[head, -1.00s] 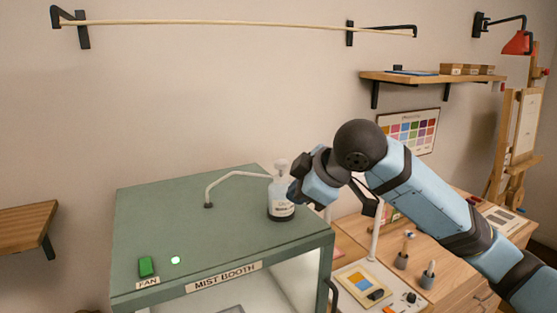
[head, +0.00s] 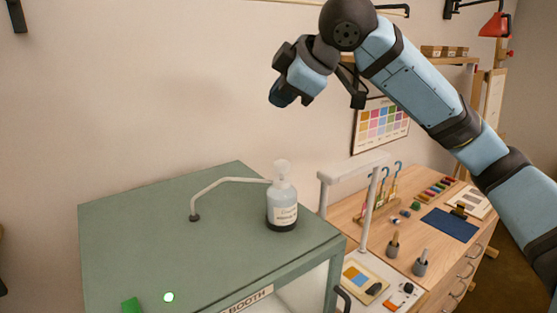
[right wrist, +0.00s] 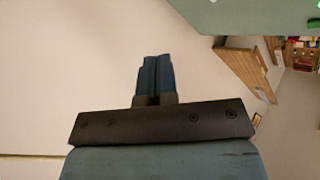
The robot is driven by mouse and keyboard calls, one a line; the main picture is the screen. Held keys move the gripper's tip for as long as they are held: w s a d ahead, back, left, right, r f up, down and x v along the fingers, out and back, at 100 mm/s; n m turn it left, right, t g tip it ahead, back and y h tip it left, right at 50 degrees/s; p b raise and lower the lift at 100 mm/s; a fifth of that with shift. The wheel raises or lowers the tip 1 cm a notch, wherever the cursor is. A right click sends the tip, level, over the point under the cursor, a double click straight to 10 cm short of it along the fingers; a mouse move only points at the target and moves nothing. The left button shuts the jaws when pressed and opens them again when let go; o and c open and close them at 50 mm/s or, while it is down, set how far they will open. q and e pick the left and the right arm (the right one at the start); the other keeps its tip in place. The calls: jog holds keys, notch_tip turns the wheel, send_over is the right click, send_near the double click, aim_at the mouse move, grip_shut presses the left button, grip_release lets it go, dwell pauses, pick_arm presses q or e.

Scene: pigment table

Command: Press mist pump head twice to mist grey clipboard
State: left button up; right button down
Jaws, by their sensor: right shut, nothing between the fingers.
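The mist bottle (head: 282,208) stands upright on the green top of the mist booth (head: 145,235). It is clear with a white label and a dark base. Its white pump head (head: 281,168) is uncovered, and a white tube runs from near it to the booth top. My right gripper (head: 280,98) is above the pump head in the picture, apart from it, pointing down. Its dark blue fingers are shut and empty, and they also show together in the right wrist view (right wrist: 155,75). I cannot make out a grey clipboard. My left gripper is not in view.
A green fan switch (head: 131,305) and a lit lamp (head: 169,297) are on the booth's front top. On the right, a wooden desk (head: 345,212) holds a white stand, pots and a dark blue sheet (head: 450,224). A colour chart (head: 381,124) hangs behind.

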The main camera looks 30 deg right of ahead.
jog(key=b, duration=0.7)
send_over(281, 163)
jog(key=shift+f, duration=3.5)
jog(key=shift+w+f, duration=0.1)
jog(key=shift+f, duration=0.55)
jog(key=shift+d+f, duration=0.1)
jog(key=shift+f, duration=0.2)
jog(key=shift+f, duration=0.2)
jog(key=shift+f, duration=0.2)
